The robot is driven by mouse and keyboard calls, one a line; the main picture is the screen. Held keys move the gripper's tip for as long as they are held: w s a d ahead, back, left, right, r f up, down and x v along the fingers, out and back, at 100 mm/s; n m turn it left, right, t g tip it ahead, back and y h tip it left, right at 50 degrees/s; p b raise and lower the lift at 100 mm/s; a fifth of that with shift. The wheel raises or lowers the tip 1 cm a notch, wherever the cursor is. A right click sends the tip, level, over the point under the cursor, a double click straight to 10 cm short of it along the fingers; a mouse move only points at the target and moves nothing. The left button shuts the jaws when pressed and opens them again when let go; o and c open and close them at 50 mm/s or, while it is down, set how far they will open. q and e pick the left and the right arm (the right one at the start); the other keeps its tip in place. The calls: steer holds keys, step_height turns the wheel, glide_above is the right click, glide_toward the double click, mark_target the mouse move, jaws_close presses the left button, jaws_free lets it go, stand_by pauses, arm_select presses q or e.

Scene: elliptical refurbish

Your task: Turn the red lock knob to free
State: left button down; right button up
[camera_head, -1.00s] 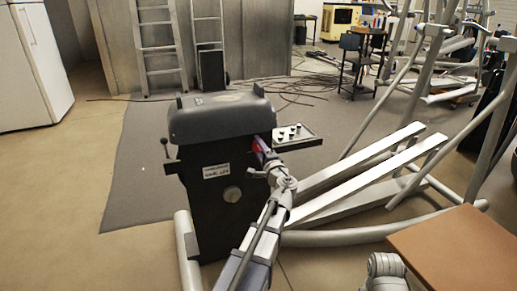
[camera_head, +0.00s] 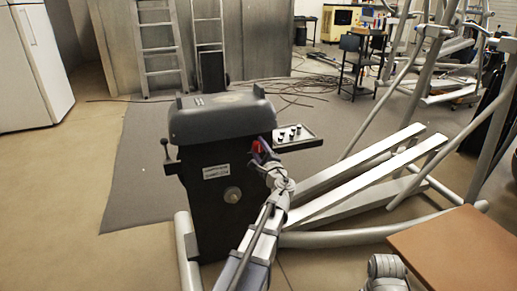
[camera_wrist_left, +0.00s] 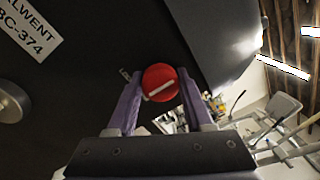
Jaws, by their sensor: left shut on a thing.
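The red lock knob (camera_wrist_left: 160,82) is a round red disc with a pale bar across it, on the side of the dark machine housing (camera_head: 220,190). In the left wrist view its bar slants slightly up to the right. It also shows in the head view as a small red patch (camera_head: 257,147). My left gripper (camera_wrist_left: 158,92) has its purple fingers on either side of the knob, shut on it. In the head view the left gripper (camera_head: 261,153) reaches up to the housing's right side. My right gripper is not in view.
A small tray with black knobs (camera_head: 295,137) sticks out just right of the gripper. Long pale pedal bars (camera_head: 360,180) lie to the right. A black lever (camera_head: 168,155) is on the housing's left. A brown board (camera_head: 460,250) is at the lower right.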

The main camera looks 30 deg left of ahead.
arm_select(q)
steer(key=shift+c, duration=1.6)
jaws_free()
steer(key=v, duration=0.7)
steer(key=shift+s+d+b, duration=0.2)
steer(key=shift+d+b, duration=0.15)
